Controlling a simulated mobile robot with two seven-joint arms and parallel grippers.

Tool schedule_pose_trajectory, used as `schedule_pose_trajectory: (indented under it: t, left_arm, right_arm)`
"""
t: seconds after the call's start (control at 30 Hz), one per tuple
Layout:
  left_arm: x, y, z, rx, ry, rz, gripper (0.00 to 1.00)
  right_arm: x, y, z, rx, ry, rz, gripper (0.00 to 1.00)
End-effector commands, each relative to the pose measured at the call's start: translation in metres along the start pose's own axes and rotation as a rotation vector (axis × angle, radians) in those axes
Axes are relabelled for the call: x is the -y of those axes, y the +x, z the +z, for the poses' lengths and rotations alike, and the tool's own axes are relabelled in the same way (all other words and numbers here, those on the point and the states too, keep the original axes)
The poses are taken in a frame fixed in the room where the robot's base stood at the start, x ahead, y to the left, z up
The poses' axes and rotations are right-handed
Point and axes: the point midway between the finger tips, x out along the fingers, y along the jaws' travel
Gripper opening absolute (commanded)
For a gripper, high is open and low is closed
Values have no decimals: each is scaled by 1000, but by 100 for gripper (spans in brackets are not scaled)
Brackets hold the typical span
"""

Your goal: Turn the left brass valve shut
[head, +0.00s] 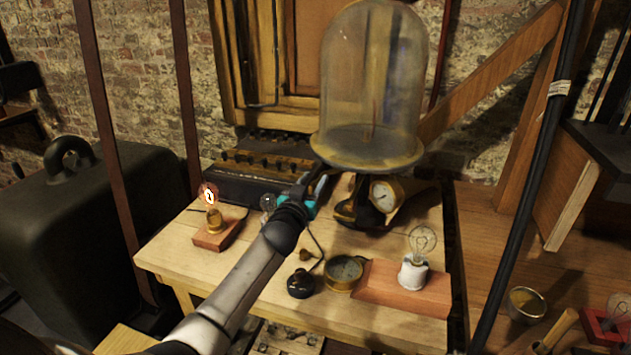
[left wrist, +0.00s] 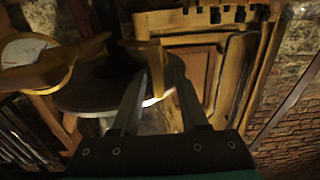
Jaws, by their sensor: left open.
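The glass bell jar (head: 372,75) stands on a round brass-rimmed plate, with a brass gauge (head: 385,195) below it. My left gripper (head: 318,183) reaches in under the left side of the plate's rim. In the left wrist view the fingers of my left gripper (left wrist: 162,82) are apart. A brass-coloured piece (left wrist: 150,58) shows just beyond and between the fingertips; I cannot tell whether it is the left valve or whether a finger touches it. The gauge (left wrist: 25,50) is at the left there. My gripper and arm hide part of the stand. My right gripper is not in view.
A lit bulb on a wooden block (head: 212,232) stands at the table's left. A dark switch (head: 301,284), a round brass instrument (head: 344,271) and an unlit bulb (head: 422,243) on a reddish board stand in front. A dark box (head: 260,188) lies behind my gripper.

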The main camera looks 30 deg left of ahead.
Motion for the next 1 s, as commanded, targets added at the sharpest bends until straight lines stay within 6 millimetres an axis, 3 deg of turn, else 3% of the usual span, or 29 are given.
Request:
schedule_pose_trajectory:
  t: [0.2, 0.57, 0.93, 1.0]
  left_arm:
    - [0, 14, 0, 0, 1, 1, 44]
    - [0, 17, 0, 0, 1, 1, 43]
    - [0, 16, 0, 0, 1, 1, 1]
    - [0, 16, 0, 0, 1, 1, 0]
  right_arm:
    - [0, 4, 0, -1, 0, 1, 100]
    - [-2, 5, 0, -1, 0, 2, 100]
    - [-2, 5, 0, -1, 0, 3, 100]
    - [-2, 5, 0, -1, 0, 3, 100]
